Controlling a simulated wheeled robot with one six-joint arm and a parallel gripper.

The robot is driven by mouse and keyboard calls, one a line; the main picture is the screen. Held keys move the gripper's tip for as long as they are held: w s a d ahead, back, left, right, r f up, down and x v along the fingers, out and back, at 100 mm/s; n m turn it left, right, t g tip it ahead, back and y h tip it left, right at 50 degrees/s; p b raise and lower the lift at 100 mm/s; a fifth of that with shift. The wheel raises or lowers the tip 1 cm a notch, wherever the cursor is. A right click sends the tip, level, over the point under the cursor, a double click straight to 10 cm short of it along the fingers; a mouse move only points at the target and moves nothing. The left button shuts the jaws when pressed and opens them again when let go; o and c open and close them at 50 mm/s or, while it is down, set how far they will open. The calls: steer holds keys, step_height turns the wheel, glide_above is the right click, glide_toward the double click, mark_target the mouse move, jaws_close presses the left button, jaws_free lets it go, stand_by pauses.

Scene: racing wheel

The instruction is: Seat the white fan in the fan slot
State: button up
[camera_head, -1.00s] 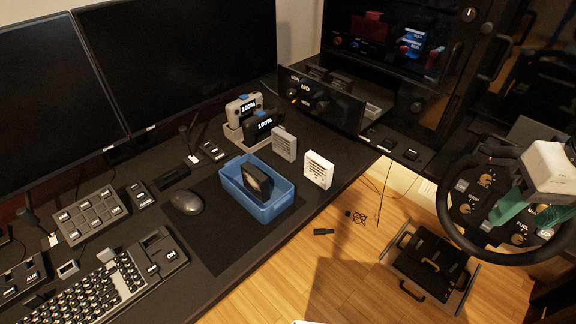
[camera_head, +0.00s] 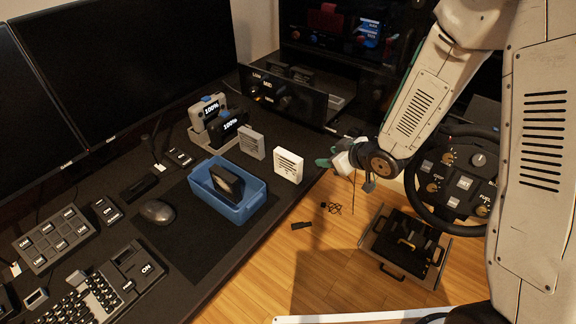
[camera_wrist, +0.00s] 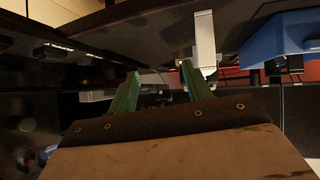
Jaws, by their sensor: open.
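The white fan (camera_head: 288,165) stands upright near the right edge of the dark desk, its slotted face showing in the head view. In the wrist view, a white upright block that looks like this fan (camera_wrist: 205,40) lies beyond the green fingertips, slightly right of them. My gripper (camera_head: 326,160) is just right of the fan, near the desk edge, with a small gap between them in the picture. In the wrist view my gripper (camera_wrist: 160,78) has its green fingers apart with nothing between them. I cannot make out the fan slot for certain.
A grey fan (camera_head: 252,142) stands left of the white one. A blue bin (camera_head: 256,200) holding a black block is in front. A charging dock (camera_head: 222,136) and a black panel box (camera_head: 283,98) are behind. A steering wheel (camera_head: 420,200) is at right.

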mark_target(288, 160)
steer(key=a+y, duration=0.1)
steer(key=a, duration=0.1)
steer(key=s+a+f+n+y, duration=0.1)
steer(key=a+y, duration=0.3)
steer(key=shift+s+a+f, duration=0.15)
steer(key=shift+s+f, duration=0.05)
steer(key=shift+s, duration=0.15)
steer(key=shift+w+a+t, duration=0.15)
steer(key=shift+a+t, duration=0.1)
steer(key=shift+t, duration=0.05)
steer(key=x, duration=0.7)
steer(key=shift+f, duration=0.2)
steer(key=shift+c, duration=0.3)
jaws_close()
